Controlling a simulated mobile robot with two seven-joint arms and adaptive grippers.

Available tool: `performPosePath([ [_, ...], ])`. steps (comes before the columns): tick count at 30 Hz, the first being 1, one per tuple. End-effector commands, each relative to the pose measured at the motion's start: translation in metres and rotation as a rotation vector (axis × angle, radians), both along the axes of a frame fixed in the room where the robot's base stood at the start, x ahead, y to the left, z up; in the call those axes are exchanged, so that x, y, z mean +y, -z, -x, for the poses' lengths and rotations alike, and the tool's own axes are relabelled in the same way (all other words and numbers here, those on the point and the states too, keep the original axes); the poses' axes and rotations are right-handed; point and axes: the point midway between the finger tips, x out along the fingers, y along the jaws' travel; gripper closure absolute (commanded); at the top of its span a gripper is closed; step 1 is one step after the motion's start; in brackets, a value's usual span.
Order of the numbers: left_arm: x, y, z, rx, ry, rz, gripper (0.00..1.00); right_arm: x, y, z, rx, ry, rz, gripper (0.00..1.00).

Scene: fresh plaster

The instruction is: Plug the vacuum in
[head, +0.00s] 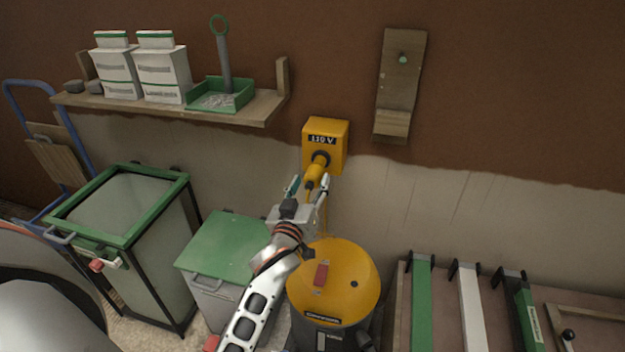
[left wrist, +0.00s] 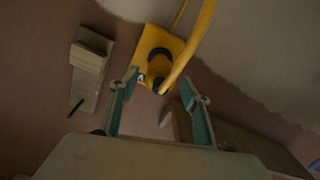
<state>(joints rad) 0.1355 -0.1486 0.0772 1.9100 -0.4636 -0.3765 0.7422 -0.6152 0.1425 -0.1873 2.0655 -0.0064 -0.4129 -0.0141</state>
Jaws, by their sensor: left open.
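The yellow wall socket box (head: 325,132), marked 110 V, is on the wall; it also shows in the left wrist view (left wrist: 151,44). The yellow plug (head: 316,171) sits at the box's black round opening and appears to be in it; its exact depth cannot be told. A yellow cable hangs from it. My left gripper (head: 309,184) is open just below the plug, with its fingers apart; in the left wrist view its fingertips (left wrist: 159,83) stand on either side below the box. The yellow-topped vacuum (head: 338,275) stands below, partly behind my left arm. My right gripper is not in view.
A shelf (head: 235,107) with white boxes and a green dustpan is at upper left. A wooden bracket (head: 402,85) hangs right of the socket. A green-lidded bin (head: 225,245) and a green-framed bin (head: 115,205) stand left. A rack with levels (head: 420,300) is at lower right.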

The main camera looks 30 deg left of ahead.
Motion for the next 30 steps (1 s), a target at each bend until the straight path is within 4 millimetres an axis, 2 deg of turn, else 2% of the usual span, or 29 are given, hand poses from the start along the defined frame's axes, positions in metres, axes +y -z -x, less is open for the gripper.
performPosePath([
  [6, 0.005, 0.001, -0.018, 0.001, 0.000, 0.000, 0.53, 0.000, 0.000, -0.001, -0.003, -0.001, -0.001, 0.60],
  [15, 0.005, 0.000, -0.021, 0.000, 0.000, 0.000, 0.53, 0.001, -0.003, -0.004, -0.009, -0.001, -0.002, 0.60],
  [17, 0.005, 0.000, -0.020, 0.000, 0.000, 0.000, 0.66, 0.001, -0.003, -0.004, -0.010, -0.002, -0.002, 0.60],
  [21, 0.005, 0.000, -0.020, 0.000, 0.000, 0.001, 1.00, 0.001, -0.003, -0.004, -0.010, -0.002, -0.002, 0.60],
  [26, 0.006, 0.000, -0.024, 0.000, 0.000, 0.001, 1.00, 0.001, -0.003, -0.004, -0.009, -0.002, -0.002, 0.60],
  [30, 0.011, 0.000, -0.044, 0.000, 0.000, 0.000, 1.00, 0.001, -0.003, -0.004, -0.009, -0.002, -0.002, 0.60],
])
